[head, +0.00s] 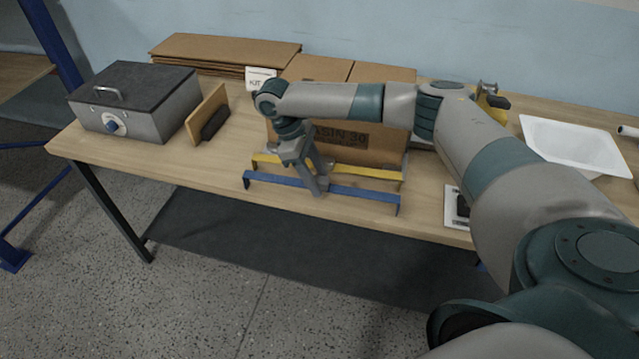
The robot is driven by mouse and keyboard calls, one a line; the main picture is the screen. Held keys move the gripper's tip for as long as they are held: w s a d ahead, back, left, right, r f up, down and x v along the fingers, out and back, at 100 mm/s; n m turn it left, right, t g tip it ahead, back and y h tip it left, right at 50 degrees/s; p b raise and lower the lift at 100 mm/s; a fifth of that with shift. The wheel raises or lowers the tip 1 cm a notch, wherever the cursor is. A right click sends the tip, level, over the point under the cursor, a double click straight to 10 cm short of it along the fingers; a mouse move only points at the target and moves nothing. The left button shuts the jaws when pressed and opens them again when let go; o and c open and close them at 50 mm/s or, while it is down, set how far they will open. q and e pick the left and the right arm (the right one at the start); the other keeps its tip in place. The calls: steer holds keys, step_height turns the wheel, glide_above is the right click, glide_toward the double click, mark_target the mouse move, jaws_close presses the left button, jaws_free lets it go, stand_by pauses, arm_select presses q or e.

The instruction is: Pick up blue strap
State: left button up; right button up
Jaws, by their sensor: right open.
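The blue strap (363,193) is a long flat bar with bent-down ends, lying along the front edge of the wooden table. A similar yellow strap (380,174) lies just behind it, parallel to it. My right gripper (321,188) points down over the middle of the blue strap, its fingers open. The fingers overlap the strap in the picture; I cannot tell whether they touch it. The gripper hides part of both straps. My left gripper is not in view.
A cardboard box (345,152) stands right behind the straps. A grey metal box (150,123) and a wooden block (205,112) stand to the left. A white basin (570,147) and a small scale-like device (452,207) are to the right. Flat cardboard (225,48) lies at the back.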

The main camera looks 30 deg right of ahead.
steer(key=shift+c, duration=0.4)
jaws_close()
steer(key=shift+r, duration=0.2)
steer(key=shift+r+b, duration=0.4)
steer(key=shift+r, duration=0.25)
step_height(320, 180, up, 2)
steer(key=shift+r+b, duration=0.25)
steer(key=shift+b, duration=0.3)
steer(key=s+d+r, duration=0.3)
steer(key=s+r, duration=0.4)
steer(key=s, duration=0.4)
steer(key=shift+s, duration=0.15)
